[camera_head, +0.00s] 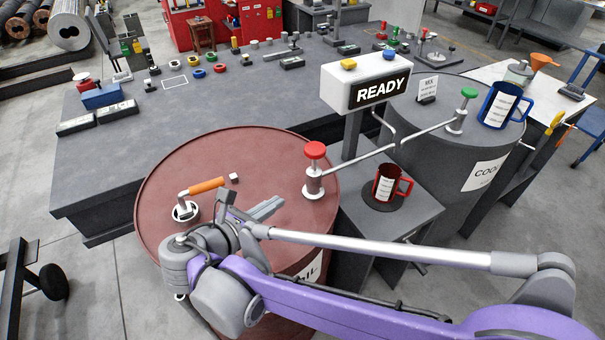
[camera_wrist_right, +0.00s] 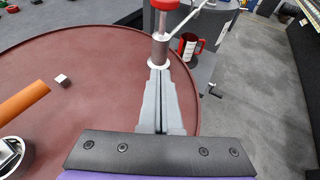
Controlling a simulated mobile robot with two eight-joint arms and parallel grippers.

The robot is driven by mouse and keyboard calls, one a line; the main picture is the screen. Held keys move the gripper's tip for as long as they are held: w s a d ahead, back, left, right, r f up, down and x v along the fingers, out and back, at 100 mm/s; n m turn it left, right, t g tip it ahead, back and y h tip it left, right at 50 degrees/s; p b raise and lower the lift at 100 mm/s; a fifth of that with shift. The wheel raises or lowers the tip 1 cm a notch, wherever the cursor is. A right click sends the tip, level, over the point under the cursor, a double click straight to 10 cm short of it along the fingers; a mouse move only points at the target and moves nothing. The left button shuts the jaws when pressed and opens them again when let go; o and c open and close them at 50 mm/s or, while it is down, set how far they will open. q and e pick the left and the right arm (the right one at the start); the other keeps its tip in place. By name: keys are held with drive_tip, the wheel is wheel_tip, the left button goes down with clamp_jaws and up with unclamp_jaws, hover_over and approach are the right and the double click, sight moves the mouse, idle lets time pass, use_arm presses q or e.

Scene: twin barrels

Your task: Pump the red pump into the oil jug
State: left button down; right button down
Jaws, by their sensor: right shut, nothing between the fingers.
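The red pump (camera_head: 314,152) has a red knob on a metal stem and stands upright on the red oil barrel (camera_head: 245,152). It also shows at the top of the right wrist view (camera_wrist_right: 163,22). The red jug (camera_head: 385,187), with a white label, stands on a dark round pad on a grey stand right of the barrel. A thin spout runs from the pump to the right, towards above the jug. My right gripper (camera_head: 278,203) is shut and empty, low over the barrel top; its fingertips (camera_wrist_right: 160,72) point at the pump base. Contact is unclear. My left gripper is out of view.
The grey coolant barrel (camera_head: 440,140) with a green pump (camera_head: 457,108) and blue jug (camera_head: 503,105) stands right.

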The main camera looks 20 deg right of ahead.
sight(313, 160)
drive_tip(key=x, duration=0.9)
drive_tip(key=shift+w+d+f, duration=0.1)
drive_tip(key=shift+d+f, duration=0.1)
drive_tip(key=shift+d, duration=0.05)
drive_tip(key=d+r, duration=0.1)
drive_tip(key=w+r, duration=0.1)
drive_tip(key=shift+w+d+r, duration=0.15)
drive_tip(key=shift+d+r, duration=0.1)
drive_tip(key=shift+d, duration=0.15)
drive_tip(key=shift+w+d+r, duration=0.15)
drive_tip(key=shift+r, duration=0.2)
wheel_tip(313, 160, up, 3)
drive_tip(key=shift+f+p, duration=0.15)
drive_tip(key=shift+p, duration=0.9)
drive_tip(key=shift+f, duration=0.1)
